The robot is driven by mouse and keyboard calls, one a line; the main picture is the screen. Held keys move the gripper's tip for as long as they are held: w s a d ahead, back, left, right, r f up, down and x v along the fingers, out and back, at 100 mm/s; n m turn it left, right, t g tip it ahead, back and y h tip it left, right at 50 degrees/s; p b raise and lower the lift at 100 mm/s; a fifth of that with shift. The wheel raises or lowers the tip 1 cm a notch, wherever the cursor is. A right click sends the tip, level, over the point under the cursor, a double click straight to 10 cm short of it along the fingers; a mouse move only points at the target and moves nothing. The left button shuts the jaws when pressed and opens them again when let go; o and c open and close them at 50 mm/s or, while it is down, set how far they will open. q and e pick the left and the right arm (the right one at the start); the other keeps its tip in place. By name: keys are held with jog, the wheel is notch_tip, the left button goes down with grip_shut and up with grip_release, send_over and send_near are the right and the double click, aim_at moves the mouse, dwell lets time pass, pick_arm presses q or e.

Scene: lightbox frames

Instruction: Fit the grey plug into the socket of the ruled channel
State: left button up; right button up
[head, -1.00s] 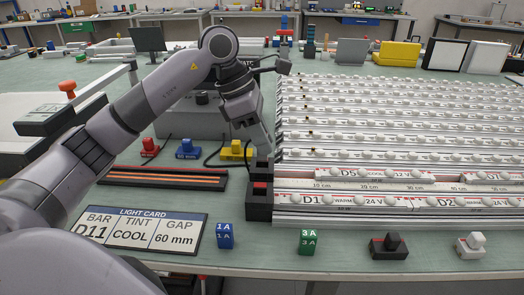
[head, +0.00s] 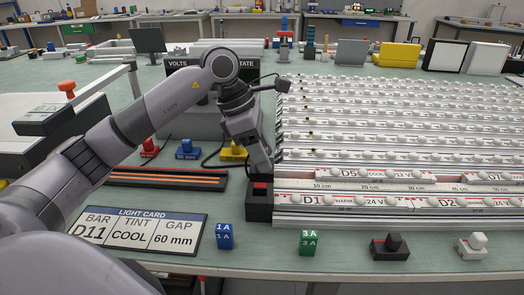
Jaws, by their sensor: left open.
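My left gripper (head: 264,174) is open and points down at the left end of the ruled channel (head: 340,187), which carries centimetre marks along its front. The gripper covers the channel's left end, where the socket seems to be, so I cannot tell what is between or under the fingertips. I cannot pick out the grey plug with certainty; it may be hidden behind the gripper. My right gripper is not in view.
A black block with a red top (head: 260,202) stands just in front of the gripper. Red (head: 149,149), blue (head: 187,151) and yellow (head: 234,151) plugs stand at left. A light card (head: 142,232), fuse blocks (head: 308,243) and knobbed blocks (head: 390,247) line the front edge.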

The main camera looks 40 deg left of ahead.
pick_arm(q)
jog(key=shift+r, duration=0.35)
jog(key=p+v, duration=0.1)
jog(key=v, duration=1)
jog(key=shift+a+r, duration=0.2)
jog(key=shift+r, duration=0.05)
jog(key=shift+s+r, duration=0.1)
